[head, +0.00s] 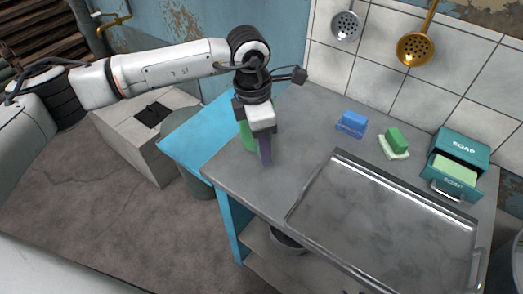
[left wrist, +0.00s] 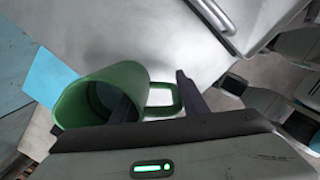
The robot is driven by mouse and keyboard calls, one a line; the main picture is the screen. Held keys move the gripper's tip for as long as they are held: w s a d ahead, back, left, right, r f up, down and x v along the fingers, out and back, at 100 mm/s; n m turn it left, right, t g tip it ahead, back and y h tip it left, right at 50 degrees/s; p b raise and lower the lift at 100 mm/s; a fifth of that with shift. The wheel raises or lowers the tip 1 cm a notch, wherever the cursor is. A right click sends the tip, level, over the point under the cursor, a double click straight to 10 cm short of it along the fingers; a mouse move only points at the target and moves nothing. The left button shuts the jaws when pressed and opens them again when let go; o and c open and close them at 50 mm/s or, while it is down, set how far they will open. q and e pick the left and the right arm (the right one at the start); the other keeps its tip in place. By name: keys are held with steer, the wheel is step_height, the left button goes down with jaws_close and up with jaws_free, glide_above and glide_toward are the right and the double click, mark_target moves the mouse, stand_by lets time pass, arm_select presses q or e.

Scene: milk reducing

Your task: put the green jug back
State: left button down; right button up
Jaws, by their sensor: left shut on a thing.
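The green jug (left wrist: 92,92) shows in the left wrist view with its open mouth toward the lower left and its handle (left wrist: 178,97) to the right. My left gripper (left wrist: 157,98) is shut on it, with one finger at the jug's mouth side and the other just beyond the handle. In the head view the jug (head: 247,136) is a green strip, mostly hidden behind my left gripper (head: 258,150), over the left end of the grey counter. I cannot tell whether the jug touches the counter. My right gripper is not in view.
A metal tray (head: 341,154) covers the counter's front right. A blue sponge (head: 352,122), a green soap bar (head: 397,140) and a teal soap box (head: 463,150) stand along the back. Skimmers (head: 416,48) hang on the tiled wall. A blue surface (head: 190,138) adjoins the counter's left.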

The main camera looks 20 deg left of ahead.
arm_select(q)
step_height(320, 180, down, 3)
steer(key=shift+f, duration=0.15)
steer(key=shift+f, duration=0.1)
steer(key=shift+f, duration=0.15)
steer(key=c, duration=1)
jaws_free()
steer(key=shift+c, duration=0.2)
steer(key=shift+r, duration=0.25)
steer(key=r, duration=0.8)
steer(key=a+r, duration=0.1)
steer(key=r, duration=0.3)
steer(key=shift+s+b, duration=0.35)
